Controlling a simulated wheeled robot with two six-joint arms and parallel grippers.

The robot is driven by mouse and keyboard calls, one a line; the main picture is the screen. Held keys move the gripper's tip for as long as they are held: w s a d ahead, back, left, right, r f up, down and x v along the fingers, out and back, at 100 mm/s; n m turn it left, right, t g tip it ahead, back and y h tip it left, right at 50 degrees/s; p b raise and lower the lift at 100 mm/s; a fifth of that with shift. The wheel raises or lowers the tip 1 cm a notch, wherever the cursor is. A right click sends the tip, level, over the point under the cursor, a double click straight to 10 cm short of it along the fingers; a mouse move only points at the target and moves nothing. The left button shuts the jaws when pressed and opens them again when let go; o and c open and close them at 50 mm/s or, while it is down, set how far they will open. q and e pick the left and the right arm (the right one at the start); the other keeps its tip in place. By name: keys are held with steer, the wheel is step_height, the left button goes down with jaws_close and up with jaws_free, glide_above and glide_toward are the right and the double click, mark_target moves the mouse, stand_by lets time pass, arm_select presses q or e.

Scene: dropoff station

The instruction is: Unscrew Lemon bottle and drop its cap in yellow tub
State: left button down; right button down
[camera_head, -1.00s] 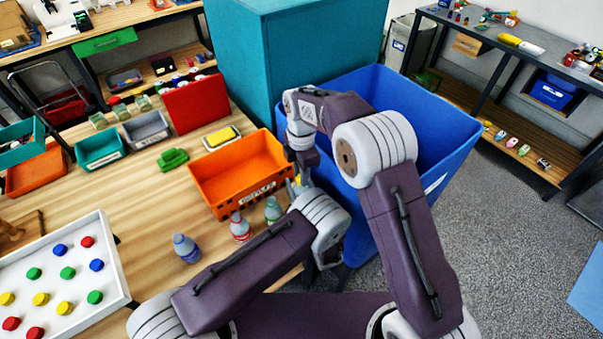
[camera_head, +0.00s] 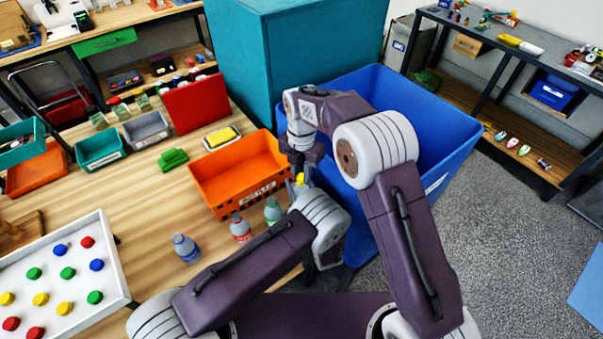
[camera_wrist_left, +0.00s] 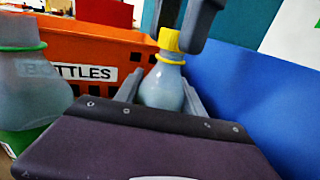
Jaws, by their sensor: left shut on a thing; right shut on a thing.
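The Lemon bottle (camera_wrist_left: 163,88) is pale and translucent with a yellow cap (camera_wrist_left: 169,40) and a yellow neck ring. It stands upright between the fingers of my left gripper (camera_wrist_left: 160,94), which is shut on it. The dark fingers of my right gripper (camera_wrist_left: 186,22) come from above and are shut on the cap, which sits at the bottle's neck. In the head view the cap (camera_head: 301,179) shows just below the right gripper (camera_head: 303,166); my left wrist hides most of the bottle. I cannot make out a yellow tub.
An orange crate (camera_head: 212,200) labelled for bottles is left of the grippers. A white tray (camera_head: 115,262) holds several coloured caps. A large blue bin (camera_head: 440,150) stands right behind my arms.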

mark_target(302, 177)
steer(key=shift+r, duration=1.05)
step_height(302, 177, up, 4)
steer(key=shift+r, duration=0.1)
arm_select(q)
steer(key=c, duration=0.6)
jaws_free()
steer(key=shift+s, duration=0.1)
arm_select(e)
steer(key=shift+f, duration=0.2)
